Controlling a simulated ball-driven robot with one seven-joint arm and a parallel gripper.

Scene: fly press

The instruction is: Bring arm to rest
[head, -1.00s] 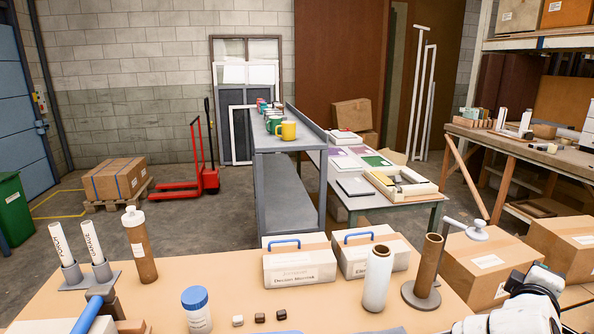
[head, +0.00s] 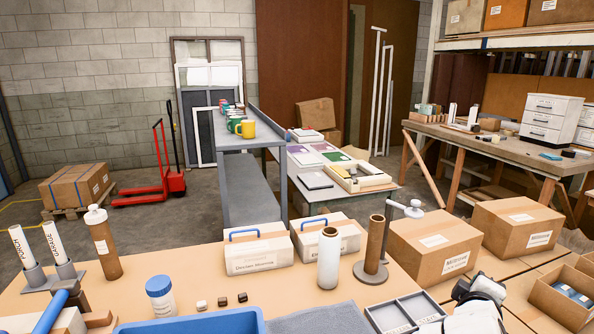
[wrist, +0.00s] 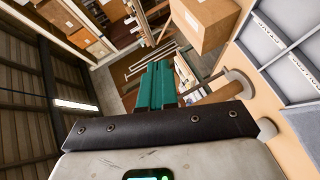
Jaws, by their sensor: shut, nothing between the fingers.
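My gripper (wrist: 157,72) shows in the wrist view as two teal fingers pressed together, shut and empty. They point away from the table top, toward the cartons and shelving beyond it. In the head view part of my arm (head: 478,300) shows at the lower right, over the table's right side, beside the grey divided tray (head: 408,311). The fingertips cannot be made out in the head view.
The table holds a blue bin (head: 190,322), a blue-lidded jar (head: 161,299), two white boxes (head: 262,250), a white roll (head: 328,258) and a brown tube on a stand (head: 376,244). Cartons (head: 436,247) stand right of it. Bare table top (head: 205,268) lies at centre left.

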